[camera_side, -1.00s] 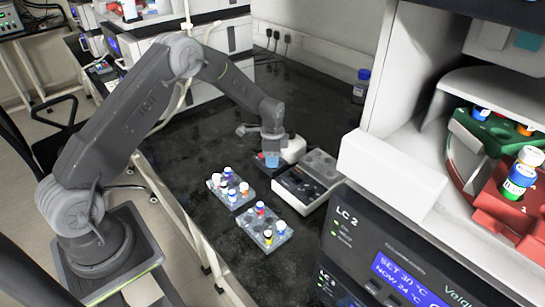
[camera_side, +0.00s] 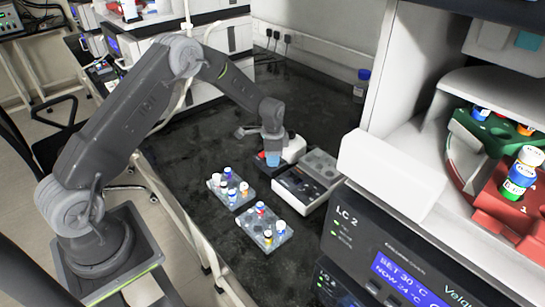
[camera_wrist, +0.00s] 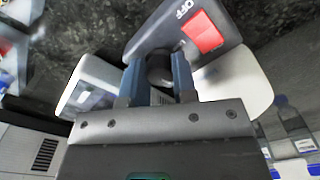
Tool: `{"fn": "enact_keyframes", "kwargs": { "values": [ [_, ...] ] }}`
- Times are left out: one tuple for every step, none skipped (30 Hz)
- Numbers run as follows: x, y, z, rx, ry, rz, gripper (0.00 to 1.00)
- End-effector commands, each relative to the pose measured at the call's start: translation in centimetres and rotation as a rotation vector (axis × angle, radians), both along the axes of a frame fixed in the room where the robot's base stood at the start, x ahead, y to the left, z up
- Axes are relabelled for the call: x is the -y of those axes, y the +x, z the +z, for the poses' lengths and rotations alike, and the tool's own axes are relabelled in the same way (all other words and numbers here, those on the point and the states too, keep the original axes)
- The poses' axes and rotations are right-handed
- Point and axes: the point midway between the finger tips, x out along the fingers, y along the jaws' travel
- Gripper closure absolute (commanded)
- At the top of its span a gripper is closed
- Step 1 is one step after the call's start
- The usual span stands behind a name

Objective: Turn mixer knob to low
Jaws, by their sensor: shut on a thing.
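The mixer (camera_side: 295,149) is a small white and grey unit on the dark bench, partly hidden behind my gripper in the side view. In the wrist view its grey panel (camera_wrist: 165,35) carries a red switch (camera_wrist: 202,33) beside the word OFF. The dark round knob (camera_wrist: 160,68) sits between my two blue-grey fingers. My gripper (camera_wrist: 158,82) is shut on the knob. In the side view my gripper (camera_side: 272,160) points down at the mixer. The knob's pointer and any low mark cannot be made out.
A grey device with dark wells (camera_side: 308,180) stands close to the right of my gripper. Two vial racks (camera_side: 231,189) (camera_side: 265,232) stand in front of it. A blue-capped bottle (camera_side: 361,86) stands behind. A large LC instrument (camera_side: 400,250) fills the right. Bare bench lies to the left.

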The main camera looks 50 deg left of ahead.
Motion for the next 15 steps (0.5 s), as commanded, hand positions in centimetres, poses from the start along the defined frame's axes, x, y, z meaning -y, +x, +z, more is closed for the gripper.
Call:
{"fn": "enact_keyframes", "kwargs": {
  "values": [
    [0.01,-0.01,0.03,-0.001,0.000,0.036,0.98],
    [0.01,-0.01,0.03,-0.001,0.000,0.061,0.98],
    [0.01,-0.01,0.03,-0.001,0.000,0.095,0.98],
    [0.01,-0.01,0.03,-0.001,0.000,0.122,0.98],
    [0.01,-0.01,0.03,-0.001,0.000,0.150,0.98],
    [0.01,-0.01,0.03,-0.001,0.000,0.188,0.98],
    [0.01,-0.01,0.03,-0.001,0.000,0.216,0.98],
    [0.01,-0.01,0.03,-0.001,0.000,0.245,0.98],
    [0.01,-0.01,0.03,-0.001,0.000,0.283,0.98],
    [0.01,-0.01,0.03,-0.001,0.001,0.312,0.98],
    [0.01,-0.01,0.03,-0.001,0.001,0.340,0.98],
    [0.01,-0.01,0.03,-0.001,0.000,0.378,0.98],
    [0.01,-0.01,0.03,-0.001,0.000,0.407,0.98],
    [0.00,0.00,0.03,-0.001,0.000,0.435,0.98],
    [0.00,0.00,0.03,-0.001,0.000,0.473,0.98]
  ]
}}
